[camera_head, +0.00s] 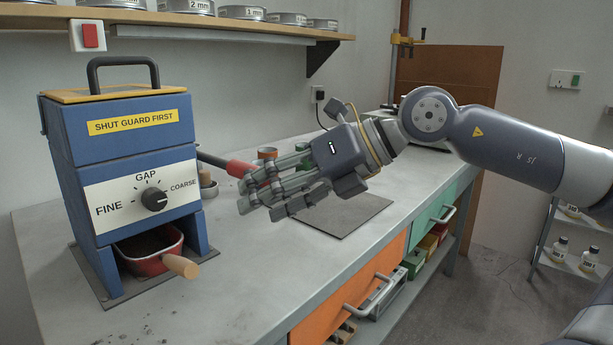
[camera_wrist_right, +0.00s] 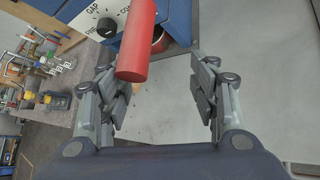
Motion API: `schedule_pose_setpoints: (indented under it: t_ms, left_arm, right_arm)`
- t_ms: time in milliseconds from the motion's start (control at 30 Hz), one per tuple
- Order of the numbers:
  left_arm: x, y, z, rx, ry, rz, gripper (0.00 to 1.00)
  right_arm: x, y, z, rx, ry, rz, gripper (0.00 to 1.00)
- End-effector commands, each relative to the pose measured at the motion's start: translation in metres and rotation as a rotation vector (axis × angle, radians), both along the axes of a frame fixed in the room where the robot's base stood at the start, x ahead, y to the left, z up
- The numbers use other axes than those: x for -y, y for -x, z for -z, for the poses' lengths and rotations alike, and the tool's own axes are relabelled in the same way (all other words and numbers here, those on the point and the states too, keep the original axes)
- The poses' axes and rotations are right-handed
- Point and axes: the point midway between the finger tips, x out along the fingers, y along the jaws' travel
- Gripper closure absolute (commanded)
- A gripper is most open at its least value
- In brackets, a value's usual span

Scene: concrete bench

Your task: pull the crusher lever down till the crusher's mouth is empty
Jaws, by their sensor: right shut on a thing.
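The blue crusher (camera_head: 125,160) stands at the left of the bench, with a "SHUT GUARD FIRST" label. Its yellow-topped guard (camera_head: 115,94) with a black handle looks shut, so the mouth is hidden. The lever (camera_head: 240,168) comes out of the crusher's right side, about level, with a red grip. My right gripper (camera_head: 258,190) is shut on the red grip, partly covering it. In the right wrist view the red grip (camera_wrist_right: 138,45) lies between the fingers (camera_wrist_right: 158,85). A red drawer (camera_head: 150,258) with a wooden knob sits in the crusher's base, with dark material inside. My left gripper is not in view.
A dark mat (camera_head: 345,212) lies on the concrete bench (camera_head: 240,275) under my right arm. Small cups (camera_head: 267,153) stand behind the lever. A shelf with several sieves (camera_head: 242,13) hangs above. The front right of the bench top is clear.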

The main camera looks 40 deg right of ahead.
Motion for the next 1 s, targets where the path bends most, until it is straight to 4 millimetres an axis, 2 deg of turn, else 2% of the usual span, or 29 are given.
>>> schedule_pose_setpoints:
  t_ms: [33,300,500,1000]
  left_arm:
    - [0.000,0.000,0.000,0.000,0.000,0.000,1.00]
    - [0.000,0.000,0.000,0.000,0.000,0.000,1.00]
    - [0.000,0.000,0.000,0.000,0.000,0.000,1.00]
    - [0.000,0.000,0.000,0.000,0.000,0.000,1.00]
  right_arm:
    - [0.013,0.003,-0.007,0.005,0.010,0.024,0.58]
    - [0.032,0.030,-0.026,0.003,0.011,0.024,0.58]
    - [0.036,0.040,-0.032,0.000,0.006,0.016,0.58]
    - [0.034,0.041,-0.033,0.000,0.005,0.010,0.58]
